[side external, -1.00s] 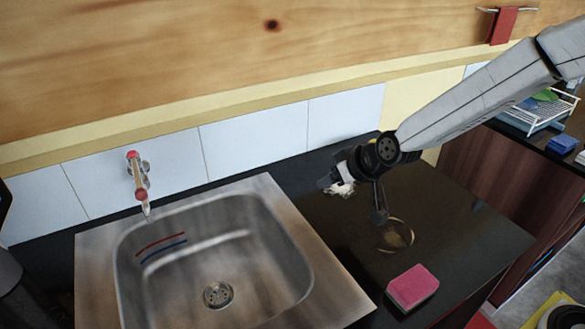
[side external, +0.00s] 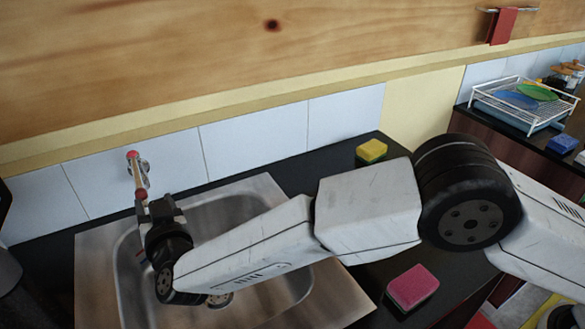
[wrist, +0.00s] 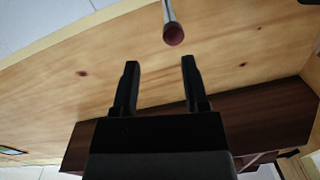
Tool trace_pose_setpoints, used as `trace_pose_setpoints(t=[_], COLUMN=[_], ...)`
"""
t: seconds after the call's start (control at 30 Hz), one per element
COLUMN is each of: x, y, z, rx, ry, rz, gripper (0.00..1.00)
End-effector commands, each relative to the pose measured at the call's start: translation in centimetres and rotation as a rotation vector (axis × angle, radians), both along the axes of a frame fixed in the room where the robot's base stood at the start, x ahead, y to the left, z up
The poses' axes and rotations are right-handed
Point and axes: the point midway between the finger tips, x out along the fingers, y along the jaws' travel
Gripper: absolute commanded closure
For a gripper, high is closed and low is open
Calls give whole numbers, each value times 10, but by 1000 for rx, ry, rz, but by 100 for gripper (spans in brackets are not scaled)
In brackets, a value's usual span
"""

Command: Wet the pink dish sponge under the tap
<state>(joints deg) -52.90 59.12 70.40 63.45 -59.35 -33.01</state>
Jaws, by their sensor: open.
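The pink sponge (side external: 412,289) lies on the dark counter right of the sink, near its front edge. The tap (side external: 138,172) sticks out from the white wall tiles above the sink (side external: 95,285), with a red knob and a red-ended part. My gripper (side external: 160,208) is over the left back of the sink, close to the tap. The wrist view shows its two fingers (wrist: 160,66) apart with nothing between them. There the tap's rod with a dull red end (wrist: 173,34) hangs just beyond the fingertips. My arm hides part of the basin. No water shows.
A yellow sponge (side external: 371,150) sits on the counter by the back wall. My arm spans the counter between the two sponges. At the right are a white dish rack (side external: 520,100) with plates, a blue block (side external: 562,144) and a hanging red cloth (side external: 503,25).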

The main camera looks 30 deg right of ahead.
Motion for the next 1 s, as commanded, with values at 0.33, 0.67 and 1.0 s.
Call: trace_pose_setpoints(t=[0.33,0.67,1.0], x=[-18,-9,19], y=[19,18,18], z=[-7,-7,-8], rx=[11,12,12], ry=[-28,-28,-28], rz=[-45,-45,-44], gripper=[42,42,42])
